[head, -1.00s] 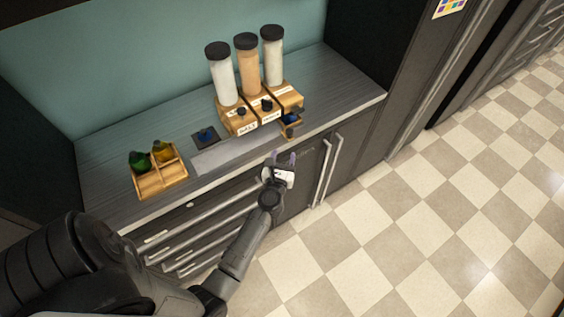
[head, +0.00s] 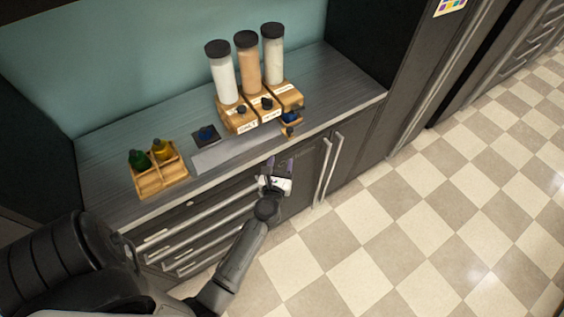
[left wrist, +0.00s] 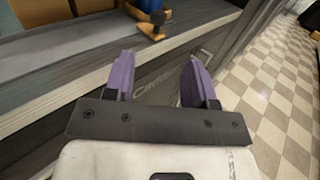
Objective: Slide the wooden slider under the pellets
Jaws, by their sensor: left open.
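Three clear tubes with black lids stand on wooden bases on the counter; their fills are pale, tan and white, and I cannot make out single pellets. At the right base (head: 288,95), a small wooden slider (head: 291,123) with a dark knob juts toward the counter's front edge, with a blue piece on or behind it. The slider also shows at the top of the left wrist view (left wrist: 152,30). My left gripper (head: 280,164) is open and empty, in front of and below the counter edge, apart from the slider. Its purple fingers (left wrist: 158,70) point toward the cabinet front. My right gripper is out of view.
A wooden caddy (head: 160,187) with green and yellow bottles stands at the counter's left. A dark square with a blue piece (head: 206,135) lies near a grey strip (head: 235,150). Drawer handles and door handles (head: 328,170) project below the counter. The checkered floor is clear.

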